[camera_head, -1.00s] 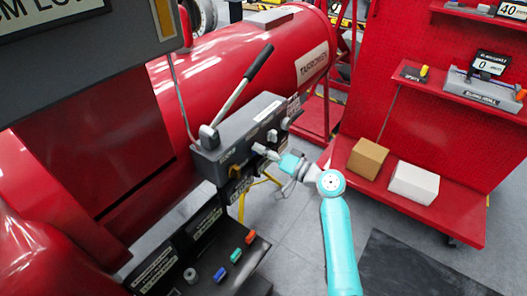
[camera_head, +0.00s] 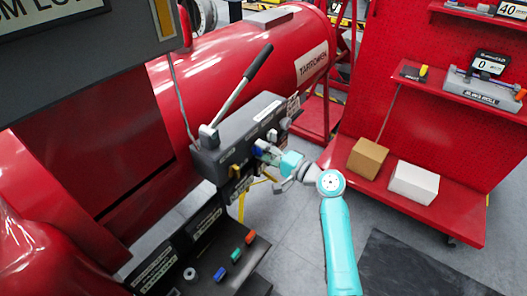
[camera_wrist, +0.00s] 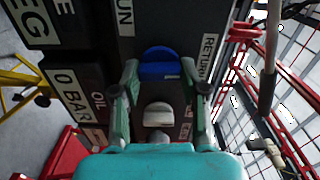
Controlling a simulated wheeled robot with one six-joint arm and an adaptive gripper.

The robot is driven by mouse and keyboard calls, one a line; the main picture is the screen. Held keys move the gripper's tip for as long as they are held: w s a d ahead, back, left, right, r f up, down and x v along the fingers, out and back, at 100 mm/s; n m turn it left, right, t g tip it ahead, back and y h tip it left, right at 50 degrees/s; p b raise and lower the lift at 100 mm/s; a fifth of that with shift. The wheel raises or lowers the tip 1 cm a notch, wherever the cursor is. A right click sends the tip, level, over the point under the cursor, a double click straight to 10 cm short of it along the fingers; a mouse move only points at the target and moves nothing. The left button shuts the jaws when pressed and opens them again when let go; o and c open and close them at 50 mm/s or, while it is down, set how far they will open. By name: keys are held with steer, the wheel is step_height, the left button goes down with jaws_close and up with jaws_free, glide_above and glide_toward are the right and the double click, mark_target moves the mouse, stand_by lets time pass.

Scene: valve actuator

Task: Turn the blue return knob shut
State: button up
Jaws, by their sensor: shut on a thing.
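The blue return knob (camera_wrist: 160,64) sits on the dark valve panel (camera_wrist: 115,70) in the wrist view, beside a label reading RETURN (camera_wrist: 207,55). Its ridge lies crosswise between my two fingers. My gripper (camera_head: 264,152) is at the front face of the grey valve box (camera_head: 235,135) in the head view. It also shows in the wrist view (camera_wrist: 166,80), shut on the blue knob, a finger at each side. A pale grey knob (camera_wrist: 158,116) is nearer the palm, between the fingers but clear of them. In the head view my gripper mostly hides the blue knob.
A long lever (camera_head: 240,85) with a black grip rises from the valve box. A red shelf (camera_head: 400,205) with two boxes is at right; open floor lies between.

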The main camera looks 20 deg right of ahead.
stand_by(0.3)
steer(key=o, duration=1.1)
steer(key=shift+o, duration=0.2)
steer(key=shift+d, duration=0.1)
steer(key=v, duration=1.2)
steer(key=shift+f, duration=0.1)
